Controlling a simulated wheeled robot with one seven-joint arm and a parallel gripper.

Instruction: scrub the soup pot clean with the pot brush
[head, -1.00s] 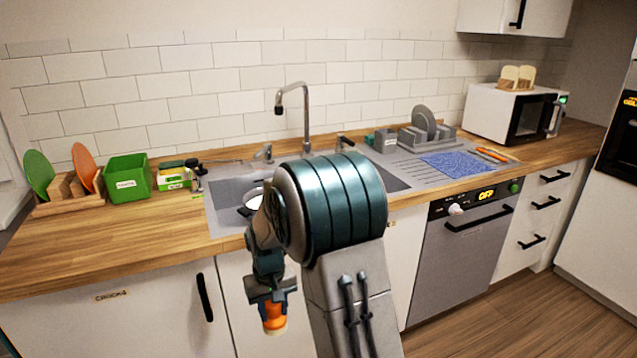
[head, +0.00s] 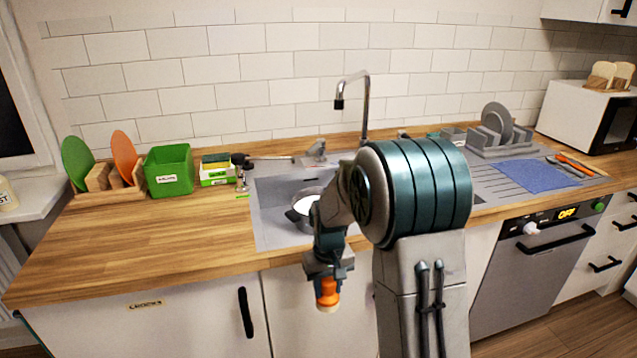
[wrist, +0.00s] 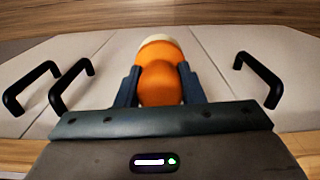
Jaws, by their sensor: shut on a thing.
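My gripper (head: 328,278) hangs in front of the sink cabinet, below the worktop edge. It is shut on the pot brush (head: 327,293), which has an orange body and a pale cream end pointing down. The wrist view shows the orange brush (wrist: 160,83) between the two dark fingers. The soup pot (head: 293,215) sits in the sink, dark outside with a white patch inside. My arm hides part of the sink and may cover the pot's right side. The brush is apart from the pot, lower and nearer to me.
The sink (head: 268,228) is set into the wooden worktop (head: 150,245), under a tall tap (head: 366,105). A green bin (head: 168,172), a sponge box (head: 216,172) and a plate rack (head: 105,187) stand left. A blue cloth (head: 540,176) lies right. The left worktop is clear.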

